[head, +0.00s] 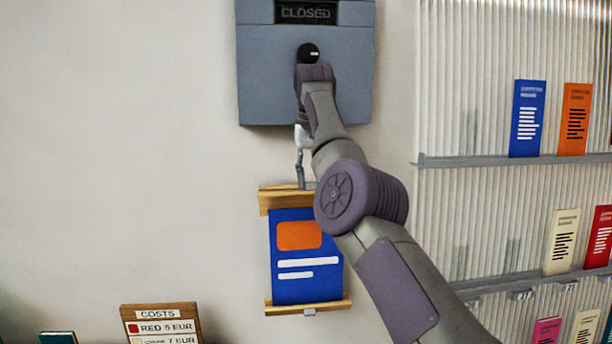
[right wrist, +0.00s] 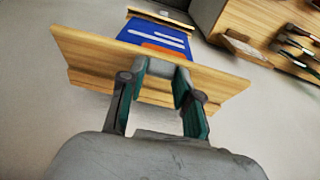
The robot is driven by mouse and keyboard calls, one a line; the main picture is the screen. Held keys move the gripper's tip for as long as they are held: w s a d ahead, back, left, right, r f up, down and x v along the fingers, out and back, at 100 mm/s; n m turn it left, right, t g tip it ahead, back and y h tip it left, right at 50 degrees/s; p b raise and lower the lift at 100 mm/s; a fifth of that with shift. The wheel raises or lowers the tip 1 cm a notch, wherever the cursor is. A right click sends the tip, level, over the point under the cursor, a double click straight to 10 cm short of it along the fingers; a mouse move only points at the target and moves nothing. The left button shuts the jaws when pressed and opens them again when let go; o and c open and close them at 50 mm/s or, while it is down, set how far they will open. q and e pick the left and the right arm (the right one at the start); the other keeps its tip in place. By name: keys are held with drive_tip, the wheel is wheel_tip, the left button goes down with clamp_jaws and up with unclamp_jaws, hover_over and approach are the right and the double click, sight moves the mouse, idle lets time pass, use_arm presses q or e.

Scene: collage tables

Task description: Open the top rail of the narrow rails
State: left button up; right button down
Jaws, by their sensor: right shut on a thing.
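The narrow rails are two short wooden bars on the wall with a blue poster (head: 306,258) between them. The top rail (head: 271,199) is partly covered by my right arm in the head view. The bottom rail (head: 290,308) has a small grey tab. My right gripper (head: 306,182) is at the top rail. In the right wrist view its fingers (right wrist: 160,74) stand on either side of a small grey part at the middle of the top rail (right wrist: 90,58), shut on it. The exact contact is partly hidden. My left gripper is not in view.
A grey-blue box (head: 265,80) marked CLOSED, with a black knob (head: 308,53), hangs above the rails behind my right arm. A ribbed rack with shelves (head: 470,161) of cards is at the right. A COSTS sign (head: 160,314) stands lower left. The left wall is clear.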

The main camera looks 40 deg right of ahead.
drive_tip(key=shift+f+g, duration=0.15)
drive_tip(key=shift+g, duration=0.15)
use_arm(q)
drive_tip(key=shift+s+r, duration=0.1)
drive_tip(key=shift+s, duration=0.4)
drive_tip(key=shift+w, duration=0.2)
use_arm(e)
drive_tip(key=c, duration=1)
unclamp_jaws()
drive_tip(key=shift+c, duration=0.2)
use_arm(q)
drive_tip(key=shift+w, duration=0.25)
use_arm(e)
drive_tip(key=shift+o, duration=1.2)
drive_tip(key=shift+w, duration=0.15)
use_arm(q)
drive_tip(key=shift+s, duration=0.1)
